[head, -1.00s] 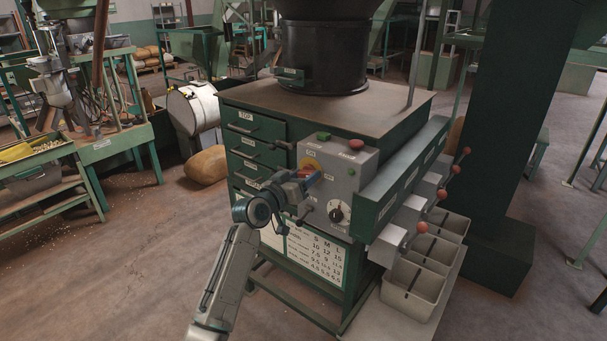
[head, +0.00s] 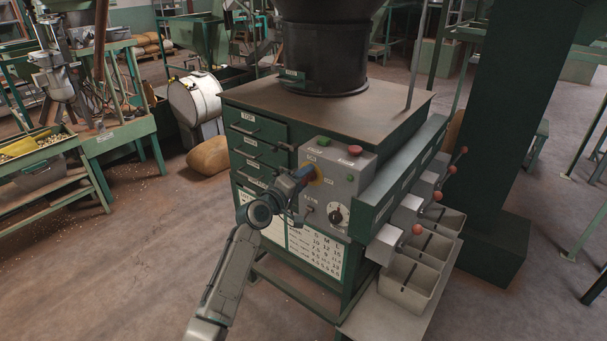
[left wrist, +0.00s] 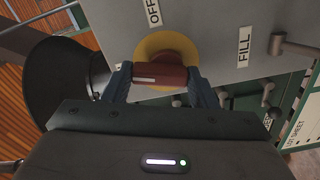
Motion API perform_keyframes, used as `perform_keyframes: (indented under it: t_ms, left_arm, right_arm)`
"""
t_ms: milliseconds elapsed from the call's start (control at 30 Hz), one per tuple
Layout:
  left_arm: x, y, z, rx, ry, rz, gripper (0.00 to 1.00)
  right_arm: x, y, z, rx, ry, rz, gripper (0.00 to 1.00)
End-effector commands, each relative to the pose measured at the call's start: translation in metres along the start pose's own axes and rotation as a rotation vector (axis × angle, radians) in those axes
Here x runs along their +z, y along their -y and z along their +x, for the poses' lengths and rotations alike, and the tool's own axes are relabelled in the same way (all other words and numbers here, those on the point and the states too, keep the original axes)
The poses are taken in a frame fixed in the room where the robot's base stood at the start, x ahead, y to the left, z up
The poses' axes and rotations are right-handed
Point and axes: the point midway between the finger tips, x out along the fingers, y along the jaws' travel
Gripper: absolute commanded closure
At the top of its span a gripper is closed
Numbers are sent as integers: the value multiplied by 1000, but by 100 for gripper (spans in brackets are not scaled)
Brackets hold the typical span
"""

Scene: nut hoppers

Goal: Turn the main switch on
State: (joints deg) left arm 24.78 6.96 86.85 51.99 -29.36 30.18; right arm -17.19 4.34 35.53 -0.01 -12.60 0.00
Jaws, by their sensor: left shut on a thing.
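The main switch is a red handle (left wrist: 162,77) on a round yellow plate (left wrist: 165,45), on the front of a grey control box (head: 340,187). In the head view only a bit of the yellow plate (head: 316,173) shows past my gripper. My left gripper (head: 305,174) is at the switch, its fingers shut on the red handle. In the left wrist view the gripper (left wrist: 163,82) has one finger on each side of the handle, which lies crosswise in that picture. A white OFF label (left wrist: 153,12) is beside the plate. My right gripper is not in view.
The box also has a green button (head: 323,141), a red button (head: 354,150) and a black-and-white dial (head: 336,213). A FILL label (left wrist: 244,47) and a grey lever (left wrist: 290,47) are near the switch. Red-knobbed levers (head: 436,196) and grey bins (head: 412,277) stand right.

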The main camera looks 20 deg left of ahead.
Motion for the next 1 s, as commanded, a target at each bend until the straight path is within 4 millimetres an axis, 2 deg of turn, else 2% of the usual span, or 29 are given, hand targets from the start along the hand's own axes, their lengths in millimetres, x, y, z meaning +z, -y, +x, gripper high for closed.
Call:
perform_keyframes:
  t_ms: [100, 400, 1000]
  left_arm:
    - [-1, -1, 0, -3, 2, -93, 70]
    - [-2, 0, 0, -3, 1, -265, 70]
    - [-2, 2, 0, -2, 1, -343, 70]
  right_arm:
    - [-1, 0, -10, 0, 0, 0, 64]
    - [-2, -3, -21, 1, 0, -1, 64]
    - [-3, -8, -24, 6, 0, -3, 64]
